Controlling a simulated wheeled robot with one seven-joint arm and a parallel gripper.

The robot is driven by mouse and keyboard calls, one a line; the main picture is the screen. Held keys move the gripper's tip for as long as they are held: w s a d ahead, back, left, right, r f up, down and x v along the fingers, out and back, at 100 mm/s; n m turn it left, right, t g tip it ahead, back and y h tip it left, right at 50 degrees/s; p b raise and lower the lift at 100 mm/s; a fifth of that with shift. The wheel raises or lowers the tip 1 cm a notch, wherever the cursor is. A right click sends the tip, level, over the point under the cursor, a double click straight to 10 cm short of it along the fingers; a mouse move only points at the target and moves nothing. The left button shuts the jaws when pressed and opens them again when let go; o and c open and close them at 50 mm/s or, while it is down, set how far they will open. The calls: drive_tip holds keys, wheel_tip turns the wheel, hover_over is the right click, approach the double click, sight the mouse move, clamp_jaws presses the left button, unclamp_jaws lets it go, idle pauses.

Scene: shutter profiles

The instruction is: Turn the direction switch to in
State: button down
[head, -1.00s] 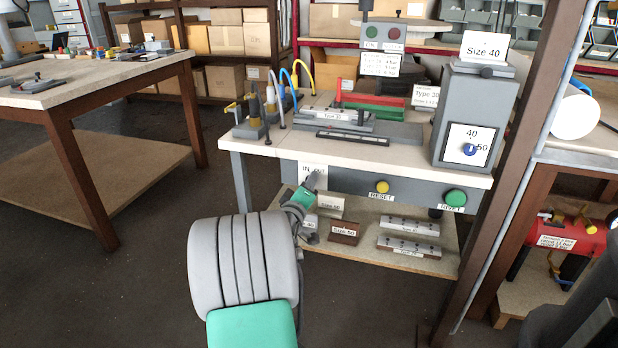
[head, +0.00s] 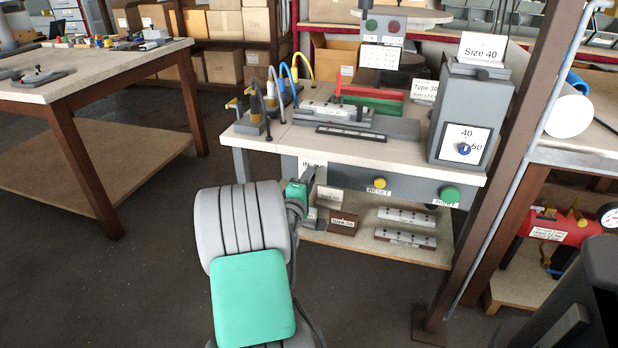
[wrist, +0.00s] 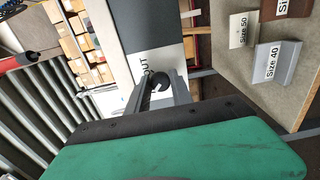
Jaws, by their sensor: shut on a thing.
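The direction switch is a small dark knob (wrist: 160,80) on a white IN/OUT label plate (head: 316,162) at the left of the bench's front panel. In the wrist view the plate shows the word OUT, with the rest hidden behind my gripper. My gripper (head: 308,182) is at the front panel just below the label. In the wrist view my gripper (wrist: 160,90) has its two grey fingers on either side of the knob and is shut on it. In the head view the gripper covers the knob. I cannot tell which way the switch points.
The yellow RESET button (head: 379,183) and green button (head: 449,194) are to the right on the same panel. A lower shelf (head: 390,247) holds labelled profile blocks. A brown post (head: 510,150) stands at the right. The floor on the left is clear.

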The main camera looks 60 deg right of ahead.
drive_tip(key=c, duration=1.1)
unclamp_jaws()
drive_tip(key=shift+c, duration=0.2)
drive_tip(key=s+a, duration=0.1)
drive_tip(key=a, duration=0.6)
drive_tip(key=shift+a, duration=0.4)
drive_tip(key=shift+s, duration=0.15)
